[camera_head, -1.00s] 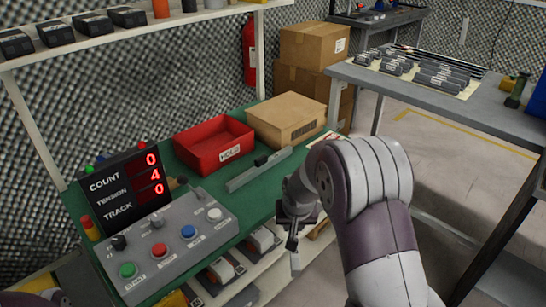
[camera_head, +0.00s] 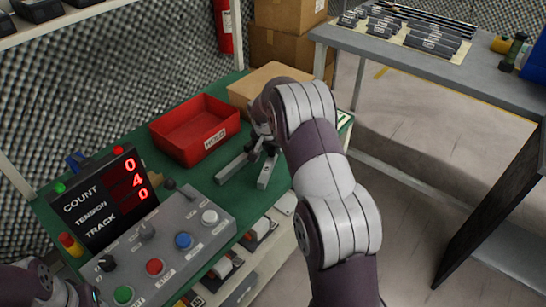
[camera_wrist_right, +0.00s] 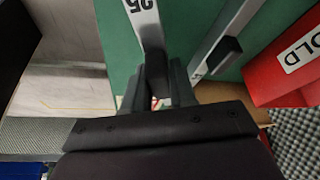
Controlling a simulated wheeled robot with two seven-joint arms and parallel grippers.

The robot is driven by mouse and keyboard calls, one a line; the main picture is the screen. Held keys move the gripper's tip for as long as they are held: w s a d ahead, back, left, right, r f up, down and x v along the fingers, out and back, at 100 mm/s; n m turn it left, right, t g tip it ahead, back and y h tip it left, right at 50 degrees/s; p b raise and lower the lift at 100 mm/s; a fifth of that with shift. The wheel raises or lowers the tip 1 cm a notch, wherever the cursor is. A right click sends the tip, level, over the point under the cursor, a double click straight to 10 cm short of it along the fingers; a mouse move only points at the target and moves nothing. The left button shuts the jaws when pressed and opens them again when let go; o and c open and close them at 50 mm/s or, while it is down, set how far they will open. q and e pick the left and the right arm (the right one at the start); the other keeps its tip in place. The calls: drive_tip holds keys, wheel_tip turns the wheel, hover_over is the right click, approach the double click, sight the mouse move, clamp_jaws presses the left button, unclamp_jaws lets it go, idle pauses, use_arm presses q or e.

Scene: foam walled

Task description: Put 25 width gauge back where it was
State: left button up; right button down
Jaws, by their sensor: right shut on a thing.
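My right gripper (camera_head: 264,150) is shut on a flat grey metal gauge (camera_head: 266,172). The gauge hangs down from the jaws over the right edge area of the green bench top. In the right wrist view the gauge (camera_wrist_right: 145,20) runs up from between the fingers (camera_wrist_right: 158,88) and carries dark digits, upside down, that seem to read 25. I cannot tell whether the gauge touches the bench. My left gripper is not in view; only part of my left arm shows at the lower left.
A metal rail (camera_head: 233,167) with a black block lies on the green bench beside the held gauge. A red HOLD bin (camera_head: 195,155) and a cardboard box (camera_head: 250,88) stand behind. A button panel (camera_head: 168,245) is at front. Dark gauge-like blocks (camera_head: 425,38) lie on the grey right table.

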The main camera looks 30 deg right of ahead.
sight(273, 156)
wheel_tip(273, 156, down, 3)
drive_tip(key=shift+s+f+b, duration=0.1)
drive_tip(key=shift+f+b, duration=0.1)
drive_tip(key=shift+b, duration=0.2)
drive_tip(key=shift+f, duration=0.25)
drive_tip(key=c, duration=0.9)
unclamp_jaws()
drive_tip(key=shift+r, duration=0.2)
drive_tip(key=p+v, duration=0.2)
drive_tip(key=v, duration=0.9)
drive_tip(key=shift+s+a+r, duration=0.1)
drive_tip(key=shift+a+r, duration=0.1)
drive_tip(key=shift+r, duration=0.1)
drive_tip(key=s+a+n+y, duration=0.1)
drive_tip(key=s+a+n, duration=0.2)
drive_tip(key=s, duration=0.5)
drive_tip(key=s+a+f+n+g+y, duration=0.1)
drive_tip(key=s+a+n, duration=0.2)
drive_tip(key=s+a, duration=0.3)
drive_tip(key=s+a+n+y, duration=0.1)
drive_tip(key=s+a+n, duration=0.2)
drive_tip(key=s, duration=0.7)
drive_tip(key=shift+s+a+f+g, duration=0.15)
drive_tip(key=shift+a+g, duration=0.05)
drive_tip(key=shift+a, duration=0.2)
drive_tip(key=shift+s+a+f+g, duration=0.15)
drive_tip(key=shift+a+g, duration=0.05)
drive_tip(key=shift+a, duration=0.15)
